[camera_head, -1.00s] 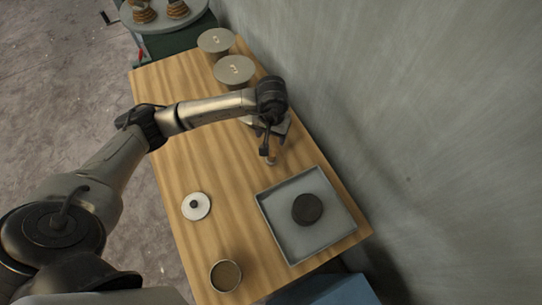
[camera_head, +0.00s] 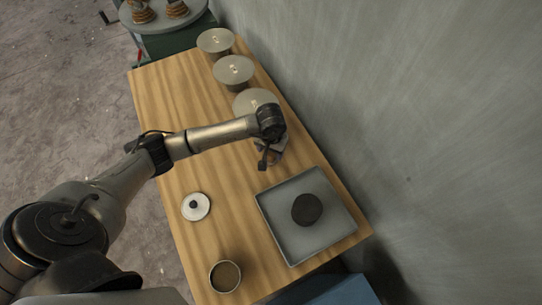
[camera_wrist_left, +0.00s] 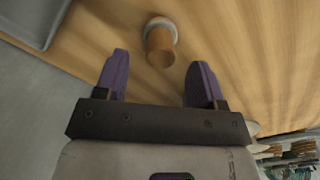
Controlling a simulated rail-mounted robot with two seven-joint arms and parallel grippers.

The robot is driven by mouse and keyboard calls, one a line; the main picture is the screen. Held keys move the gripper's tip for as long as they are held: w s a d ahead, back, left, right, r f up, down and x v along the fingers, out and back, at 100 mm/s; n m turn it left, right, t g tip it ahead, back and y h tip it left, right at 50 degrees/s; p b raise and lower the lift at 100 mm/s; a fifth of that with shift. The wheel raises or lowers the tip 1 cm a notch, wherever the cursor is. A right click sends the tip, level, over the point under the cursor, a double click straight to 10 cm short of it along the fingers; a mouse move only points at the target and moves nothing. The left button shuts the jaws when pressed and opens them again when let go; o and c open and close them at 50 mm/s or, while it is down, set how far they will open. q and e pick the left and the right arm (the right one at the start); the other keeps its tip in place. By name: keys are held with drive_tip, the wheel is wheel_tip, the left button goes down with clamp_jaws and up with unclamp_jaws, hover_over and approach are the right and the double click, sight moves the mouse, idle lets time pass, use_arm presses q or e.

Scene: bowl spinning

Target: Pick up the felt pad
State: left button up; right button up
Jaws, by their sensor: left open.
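A small wooden cylinder with a pale round end (camera_wrist_left: 160,42) is in the left wrist view, just beyond the fingertips; it looks like the felt pad with its handle, though I cannot be certain. My left gripper (camera_wrist_left: 159,62) is open, with its two purple fingers apart and nothing between them. The cylinder lies ahead of the gap between the fingers, apart from both. In the head view my left gripper (camera_head: 268,158) hangs over the table above the tray's far edge and largely hides the cylinder. My right gripper is not in view.
A grey tray (camera_head: 272,222) with a dark disc (camera_head: 307,209) stands near the gripper. A white knobbed lid (camera_head: 203,212) and a small round cup (camera_head: 225,276) are at the table's left. Bare wood (camera_head: 175,95) is clear.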

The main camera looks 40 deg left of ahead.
sight(271, 153)
use_arm(q)
drive_tip(key=shift+a+f, duration=0.1)
drive_tip(key=shift+f, duration=1.65)
drive_tip(key=c, duration=1.1)
drive_tip(key=shift+o, duration=0.2)
drive_tip(key=shift+r, duration=0.1)
drive_tip(key=shift+r, duration=0.55)
wheel_tip(271, 153, up, 3)
drive_tip(key=shift+w+f, duration=0.1)
drive_tip(key=w+d+r, duration=0.1)
drive_tip(key=d+r, duration=0.6)
drive_tip(key=d, duration=0.4)
drive_tip(key=shift+w+d, duration=0.15)
drive_tip(key=shift+d, duration=0.2)
